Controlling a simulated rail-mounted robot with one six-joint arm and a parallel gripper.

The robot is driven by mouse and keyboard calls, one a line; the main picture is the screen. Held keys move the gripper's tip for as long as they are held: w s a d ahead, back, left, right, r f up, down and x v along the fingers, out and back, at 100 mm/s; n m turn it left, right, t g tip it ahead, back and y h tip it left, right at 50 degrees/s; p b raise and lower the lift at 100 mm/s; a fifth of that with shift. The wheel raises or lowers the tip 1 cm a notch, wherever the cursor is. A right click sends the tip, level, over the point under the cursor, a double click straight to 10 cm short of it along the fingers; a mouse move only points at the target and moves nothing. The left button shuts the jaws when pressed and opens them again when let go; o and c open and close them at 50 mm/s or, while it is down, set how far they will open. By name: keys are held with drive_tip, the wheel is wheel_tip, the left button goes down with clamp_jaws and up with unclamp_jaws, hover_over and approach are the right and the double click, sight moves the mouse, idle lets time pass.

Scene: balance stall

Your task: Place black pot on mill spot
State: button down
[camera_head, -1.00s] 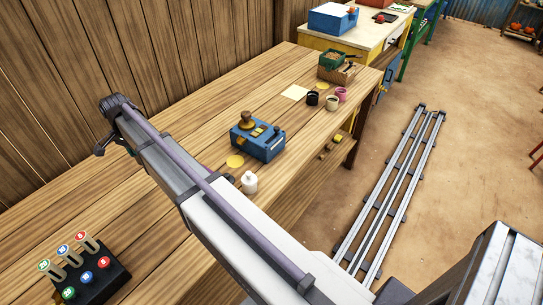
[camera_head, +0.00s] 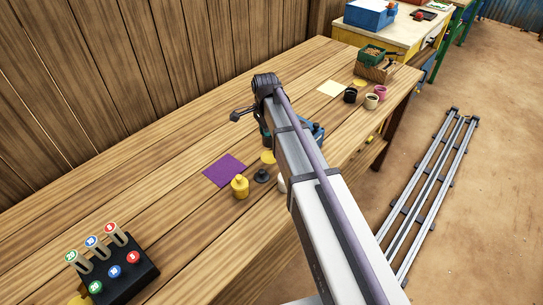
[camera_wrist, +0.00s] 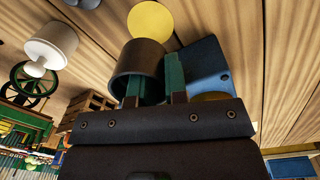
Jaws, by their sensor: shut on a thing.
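A black pot (camera_wrist: 138,60) is in my gripper (camera_wrist: 153,80) in the wrist view, its open mouth turned toward the camera. One green finger lies across the mouth and the other is at the pot's right side. A flat yellow disc (camera_wrist: 150,20) shows just beyond the pot; it looks like the yellow disc (camera_head: 268,157) beside my arm in the head view. A blue box (camera_wrist: 207,62), likely the mill, is right of the pot. I cannot tell which mark is the mill spot.
A purple square (camera_head: 225,170), yellow weight-like piece (camera_head: 240,187) and dark piece (camera_head: 262,175) lie left of my arm. A white piece (camera_wrist: 52,45) shows in the wrist view. Black (camera_head: 350,95), cream (camera_head: 371,101) and pink (camera_head: 380,92) cups stand farther back.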

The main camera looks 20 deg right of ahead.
sight(268, 154)
wheel_tip(268, 154, down, 7)
drive_tip(key=b, duration=0.4)
drive_tip(key=shift+b, duration=0.4)
drive_tip(key=shift+r, duration=0.25)
drive_tip(key=shift+f, duration=0.15)
drive_tip(key=c, duration=1.1)
unclamp_jaws()
drive_tip(key=shift+c, duration=0.2)
